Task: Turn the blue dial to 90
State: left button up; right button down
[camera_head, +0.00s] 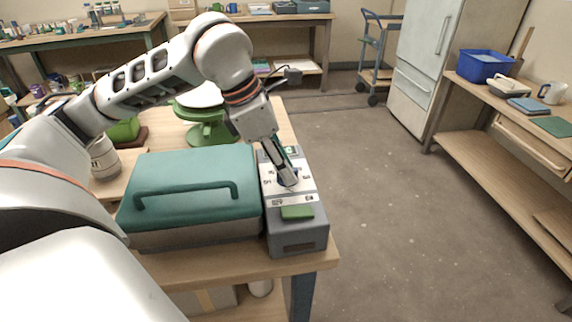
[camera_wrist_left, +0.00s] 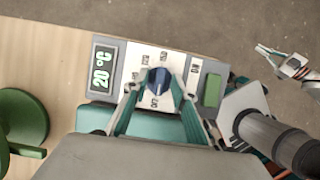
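The blue dial (camera_wrist_left: 158,80) sits on the white panel of a grey control box, with printed marks around it. The display (camera_wrist_left: 101,68) on the box reads 20 °C. My left gripper (camera_head: 287,180) points down at the dial and largely hides it in the head view. In the left wrist view its two fingers (camera_wrist_left: 157,84) stand on either side of the dial, spread apart, with a narrow strip of panel seeming to show beside it; contact is unclear. My right gripper (camera_wrist_left: 272,60) is off to the right in the wrist view, away from the box, its fingers apart.
A green button (camera_head: 297,212) is on the box near the dial. A teal-lidded case with a handle (camera_head: 190,185) stands just left of the box. A green turntable (camera_head: 208,128) is behind it. Open floor lies to the right.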

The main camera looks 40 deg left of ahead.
pick_arm(q)
grip_shut()
jog(key=shift+r, duration=0.1)
